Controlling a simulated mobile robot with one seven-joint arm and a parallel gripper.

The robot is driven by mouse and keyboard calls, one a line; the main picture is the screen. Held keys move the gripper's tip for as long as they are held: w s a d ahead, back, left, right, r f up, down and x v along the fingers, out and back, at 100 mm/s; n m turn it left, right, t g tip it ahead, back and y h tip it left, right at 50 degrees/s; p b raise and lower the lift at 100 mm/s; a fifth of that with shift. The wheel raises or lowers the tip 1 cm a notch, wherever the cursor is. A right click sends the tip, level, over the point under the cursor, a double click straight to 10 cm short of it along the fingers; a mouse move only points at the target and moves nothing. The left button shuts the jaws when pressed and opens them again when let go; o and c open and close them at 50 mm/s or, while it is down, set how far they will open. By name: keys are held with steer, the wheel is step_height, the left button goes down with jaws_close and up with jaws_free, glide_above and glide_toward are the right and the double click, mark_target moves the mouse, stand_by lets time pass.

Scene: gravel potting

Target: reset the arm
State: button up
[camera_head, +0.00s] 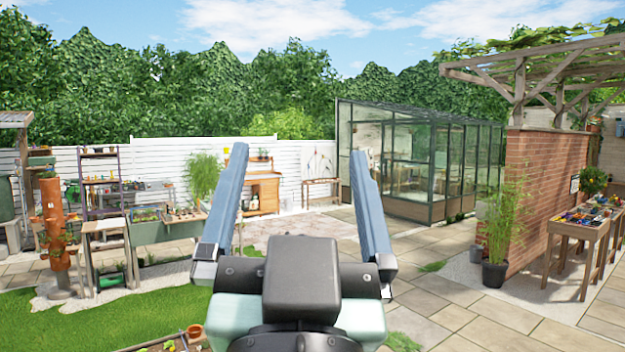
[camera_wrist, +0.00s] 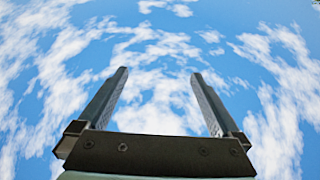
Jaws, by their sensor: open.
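My gripper (camera_head: 297,165) is raised in the middle of the head view, its two blue-grey fingers pointing up and spread wide apart. Nothing is between the fingers. In the wrist view my gripper (camera_wrist: 158,82) shows open and empty against blue sky with white clouds. It touches nothing in either view.
A glass greenhouse (camera_head: 425,160) stands behind, right of centre. A brick wall (camera_head: 545,190) and a table with colourful items (camera_head: 590,222) are at right, near a potted bamboo (camera_head: 497,235). A wooden bench (camera_head: 107,240) and terracotta tower planter (camera_head: 55,235) are at left. Paving (camera_head: 450,290) is clear.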

steer(key=s+d+r+n+t, duration=0.1)
steer(key=s+r+t, duration=0.1)
steer(key=s+r, duration=0.2)
steer(key=shift+s, duration=0.35)
